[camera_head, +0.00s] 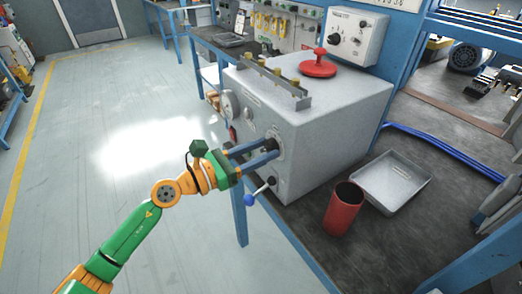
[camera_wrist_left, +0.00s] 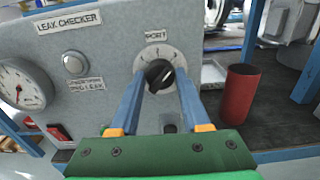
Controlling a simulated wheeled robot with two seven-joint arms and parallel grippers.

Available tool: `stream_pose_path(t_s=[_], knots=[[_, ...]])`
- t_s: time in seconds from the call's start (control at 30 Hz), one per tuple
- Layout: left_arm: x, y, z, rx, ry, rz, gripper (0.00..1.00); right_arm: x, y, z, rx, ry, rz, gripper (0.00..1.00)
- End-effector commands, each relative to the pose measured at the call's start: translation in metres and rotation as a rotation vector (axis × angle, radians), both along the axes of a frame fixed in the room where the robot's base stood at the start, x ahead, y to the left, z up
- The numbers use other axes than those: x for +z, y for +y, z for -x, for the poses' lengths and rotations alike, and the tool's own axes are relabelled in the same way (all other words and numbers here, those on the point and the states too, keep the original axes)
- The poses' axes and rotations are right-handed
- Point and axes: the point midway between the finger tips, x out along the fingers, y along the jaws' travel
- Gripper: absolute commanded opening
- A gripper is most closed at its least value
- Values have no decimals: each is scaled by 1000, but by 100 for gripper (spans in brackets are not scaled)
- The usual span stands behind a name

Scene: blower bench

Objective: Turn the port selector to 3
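The port selector is a black knob (camera_wrist_left: 159,76) on a round pale dial under a "PORT" label, on the front panel of the grey leak checker box (camera_head: 330,115). The dial's numbers and the knob's pointed setting are too small to read surely. My left gripper (camera_head: 273,147) reaches the panel from the left in the head view. In the left wrist view its two blue fingers (camera_wrist_left: 160,80) stand open on either side of the knob, with a small gap appearing between fingers and knob. My right gripper is in neither view.
A gauge (camera_wrist_left: 25,84) and a round button (camera_wrist_left: 75,64) sit left of the dial. A blue-tipped lever (camera_head: 250,199) projects below the gripper. A red cylinder (camera_head: 343,209) and a grey tray (camera_head: 391,182) stand right of the box. Floor at left is clear.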

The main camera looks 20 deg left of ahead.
Motion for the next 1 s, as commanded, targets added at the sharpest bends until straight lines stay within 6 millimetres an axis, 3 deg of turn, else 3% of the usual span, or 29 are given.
stream_pose_path(t_s=[0.03,0.1,0.47,0.8,1.0], knots=[[3,1,-1,5,-7,2,59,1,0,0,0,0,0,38],[3,1,-1,4,-5,2,75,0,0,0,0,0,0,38],[-2,4,4,2,1,-1,75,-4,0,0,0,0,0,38],[-4,39,49,2,1,0,75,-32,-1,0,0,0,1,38],[0,44,56,1,-2,0,75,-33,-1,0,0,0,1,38]])
